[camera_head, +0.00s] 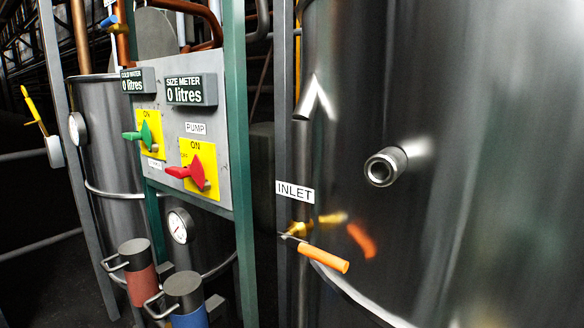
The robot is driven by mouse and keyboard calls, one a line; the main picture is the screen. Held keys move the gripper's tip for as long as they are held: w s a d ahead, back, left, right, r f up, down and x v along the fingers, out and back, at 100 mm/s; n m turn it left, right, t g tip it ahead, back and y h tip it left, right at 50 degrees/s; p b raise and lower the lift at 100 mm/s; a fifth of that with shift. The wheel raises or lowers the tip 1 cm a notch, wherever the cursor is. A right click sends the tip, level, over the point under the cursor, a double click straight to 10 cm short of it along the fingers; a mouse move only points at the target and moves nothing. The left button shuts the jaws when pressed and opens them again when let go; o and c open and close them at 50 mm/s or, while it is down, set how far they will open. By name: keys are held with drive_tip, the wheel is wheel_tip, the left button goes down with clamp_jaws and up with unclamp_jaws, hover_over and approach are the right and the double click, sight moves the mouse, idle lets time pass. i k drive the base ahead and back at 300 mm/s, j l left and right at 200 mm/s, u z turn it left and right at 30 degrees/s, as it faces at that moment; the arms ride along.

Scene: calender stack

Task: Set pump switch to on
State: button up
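The pump switch (187,172) is a red handle on a yellow plate (209,157), on a grey panel left of centre in the head view. A "PUMP" label (195,128) sits above it. The plate reads "ON" at the top and "OFF" at the left. The red handle's long end points left, toward the "OFF" mark. My gripper is not in view.
A green-handled switch (144,136) is just left on the same panel (228,130). An orange-handled inlet valve (322,257) and a pipe stub (385,167) stick out at the steel tank (480,130).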

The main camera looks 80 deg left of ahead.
sight(195, 170)
drive_tip(key=u, duration=2.9)
